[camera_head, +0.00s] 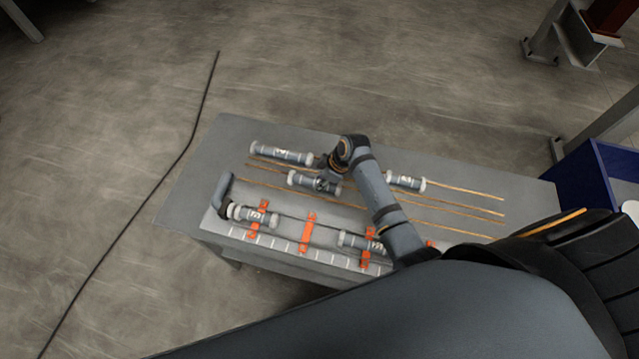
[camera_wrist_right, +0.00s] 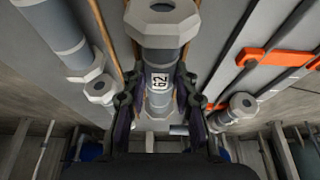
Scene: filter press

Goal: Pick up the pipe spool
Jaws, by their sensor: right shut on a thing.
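The pipe spool (camera_head: 302,178) between my fingers is a grey cylinder with pale flanged ends, in the middle of the table. I cannot tell whether the spool touches the table. My left gripper is not in view.
Other spools lie on the grey table (camera_head: 190,180): one behind (camera_head: 281,153), one at right (camera_head: 405,182), and two in front (camera_head: 255,214) (camera_head: 361,242) near a rail with orange brackets (camera_head: 307,232). Thin brown strips (camera_head: 465,190) run along the tabletop. A blue bin (camera_head: 590,185) stands at right.

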